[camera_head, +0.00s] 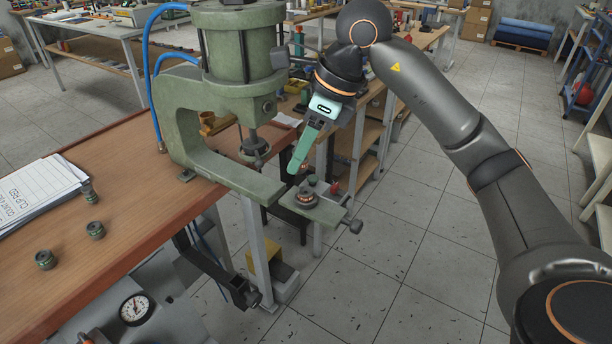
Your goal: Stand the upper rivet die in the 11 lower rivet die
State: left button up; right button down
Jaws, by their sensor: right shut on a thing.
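My right gripper (300,166) comes in from the right with its teal fingers slanting down. It is shut on a small dark piece, which I take to be the upper rivet die; the fingers hide most of it. A round lower rivet die (306,199) with a copper-coloured ring sits on the plate at the end of the green press's lower arm. The gripper is above this die, with a small gap visible between them. No number is readable on it. My left gripper is not in view.
The green press (226,75) stands at the edge of the wooden workbench (130,165), its ram behind the gripper to the left. Several small green-grey dies (95,230) stand on the bench beside the paper pad (38,192). Red and green buttons (335,187) are close to the plate.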

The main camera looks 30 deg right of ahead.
send_over(306, 192)
jog(key=f, duration=0.5)
jog(key=shift+s+a+f, duration=0.15)
jog(key=shift+s+a, duration=0.1)
jog(key=shift+w+d+f, duration=0.1)
jog(key=shift+f, duration=0.85)
jog(key=shift+w+d+f, duration=0.1)
jog(key=shift+f, duration=0.8)
jog(key=shift+f+b, duration=0.2)
jog(key=shift+b, duration=0.15)
jog(key=c, duration=0.6)
grip_release()
jog(key=shift+r, duration=0.15)
